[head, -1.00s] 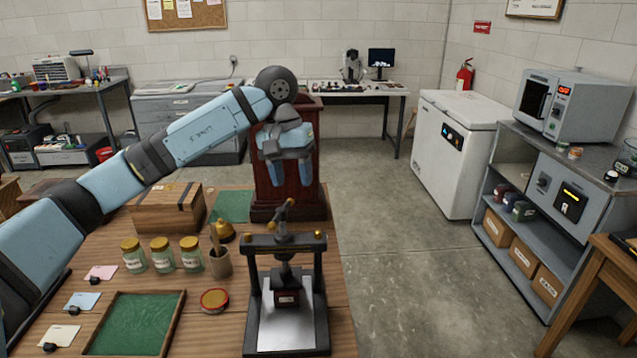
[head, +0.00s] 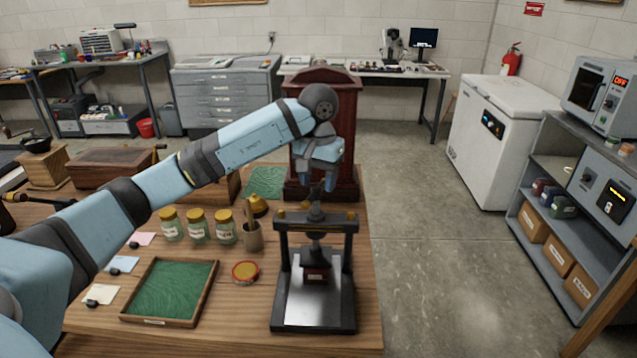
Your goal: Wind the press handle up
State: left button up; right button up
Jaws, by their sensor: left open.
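The press (head: 350,262) is a dark frame with two posts, a top beam and a bright metal bed, standing at the right front of the wooden table. Its handle (head: 317,205) rises from the screw above the beam; its upper part is largely hidden by my gripper. A dark block with a label (head: 316,273) hangs under the screw, low over the bed. My left gripper (head: 318,186) is open, pointing down, with its fingers at the handle's top. I cannot tell whether they touch it. My right gripper is out of view.
A tall dark-red wooden case (head: 345,150) stands just behind the press. Left of the press are a brush pot (head: 253,238), a red-rimmed tin (head: 246,272), lidded jars (head: 197,229) and a green-lined tray (head: 172,288). Open floor lies to the right.

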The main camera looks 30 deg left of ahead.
pick_arm(q)
jog(key=shift+f, duration=0.75)
jog(key=c, duration=0.9)
